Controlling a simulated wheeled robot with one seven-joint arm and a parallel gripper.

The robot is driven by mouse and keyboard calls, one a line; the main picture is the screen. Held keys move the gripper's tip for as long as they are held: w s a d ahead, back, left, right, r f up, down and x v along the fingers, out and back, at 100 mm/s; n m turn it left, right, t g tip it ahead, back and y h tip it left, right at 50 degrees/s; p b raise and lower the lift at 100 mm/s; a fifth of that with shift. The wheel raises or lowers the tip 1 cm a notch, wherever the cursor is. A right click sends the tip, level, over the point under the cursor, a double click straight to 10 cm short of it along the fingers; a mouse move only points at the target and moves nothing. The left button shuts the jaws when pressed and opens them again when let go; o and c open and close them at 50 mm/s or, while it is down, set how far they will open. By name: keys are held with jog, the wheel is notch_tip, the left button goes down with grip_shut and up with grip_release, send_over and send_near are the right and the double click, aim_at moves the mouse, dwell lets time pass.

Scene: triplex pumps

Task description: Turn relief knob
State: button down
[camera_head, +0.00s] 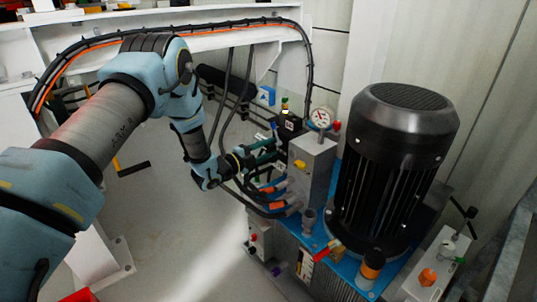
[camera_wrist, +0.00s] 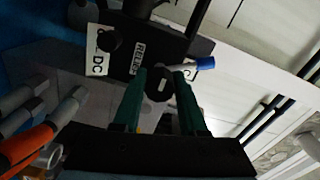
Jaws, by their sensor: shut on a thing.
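In the head view, my gripper (camera_head: 272,150) reaches in from the left to the dark valve block (camera_head: 289,127) beside the grey manifold. The knob is hidden there by the fingers and the block.
A large black motor (camera_head: 395,160) stands right of the grey manifold (camera_head: 312,165). A pressure gauge (camera_head: 321,118) tops the manifold. Hoses with orange fittings (camera_head: 277,205) run below my gripper. A blue-tipped white part (camera_wrist: 203,63) lies close to the right finger. Open floor lies at left.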

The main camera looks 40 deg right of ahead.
jog(key=shift+f+m+b, duration=0.1)
jog(key=shift+m+b, duration=0.6)
jog(key=shift+m, duration=0.3)
jog(key=shift+c, duration=2.2)
grip_release()
jog(key=shift+a, duration=0.1)
jog(key=a, duration=1)
jog(key=shift+w+a, duration=0.3)
